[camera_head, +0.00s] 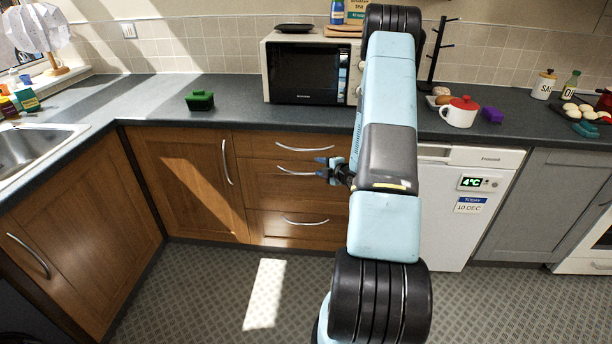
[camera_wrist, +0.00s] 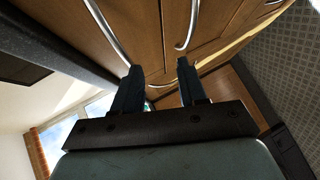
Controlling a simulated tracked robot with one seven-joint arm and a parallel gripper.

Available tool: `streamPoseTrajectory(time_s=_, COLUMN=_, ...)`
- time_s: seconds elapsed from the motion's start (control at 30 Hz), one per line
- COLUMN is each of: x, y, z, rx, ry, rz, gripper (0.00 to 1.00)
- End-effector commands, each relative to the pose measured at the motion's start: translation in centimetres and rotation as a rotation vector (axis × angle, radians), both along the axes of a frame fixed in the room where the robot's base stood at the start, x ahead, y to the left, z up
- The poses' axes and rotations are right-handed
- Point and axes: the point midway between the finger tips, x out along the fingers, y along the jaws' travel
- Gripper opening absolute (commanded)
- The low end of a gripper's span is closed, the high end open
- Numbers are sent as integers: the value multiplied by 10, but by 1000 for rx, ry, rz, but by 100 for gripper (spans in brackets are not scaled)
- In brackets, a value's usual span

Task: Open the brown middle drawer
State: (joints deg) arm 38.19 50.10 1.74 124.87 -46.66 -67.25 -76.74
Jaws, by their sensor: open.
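The brown middle drawer (camera_head: 277,192) is closed in the head view, between a top and a bottom drawer. Its curved silver handle (camera_head: 297,173) runs across its upper part. My gripper (camera_head: 322,167) is open at the handle's right end, with its fingers toward the left. In the tilted wrist view, the open gripper (camera_wrist: 160,64) has a finger on each side of an empty gap. A handle that looks like the middle drawer's (camera_wrist: 184,25) ends near the right fingertip. I cannot tell whether they touch. My arm hides the drawer's right edge in the head view.
The top drawer (camera_head: 258,145) and bottom drawer (camera_head: 270,228) are closed. The countertop (camera_head: 235,110) carries a microwave (camera_head: 308,75) and a green object (camera_head: 200,100). Floor before the drawers is clear.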

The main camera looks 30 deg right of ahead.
Motion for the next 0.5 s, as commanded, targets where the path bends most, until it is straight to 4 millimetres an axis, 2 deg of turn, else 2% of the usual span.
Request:
streamPoseTrajectory(time_s=0.03, x=-7, y=-2, z=-17, rx=2, ry=-22, rz=11, gripper=42)
streamPoseTrajectory(time_s=0.2, x=-25, y=-4, z=-50, rx=-3, ry=-109, rz=46, gripper=42)
streamPoseTrajectory(time_s=0.33, x=-35, y=-5, z=-65, rx=-6, ry=-156, rz=58, gripper=42)
streamPoseTrajectory(time_s=0.5, x=-39, y=-4, z=-72, rx=-8, ry=-184, rz=62, gripper=42)
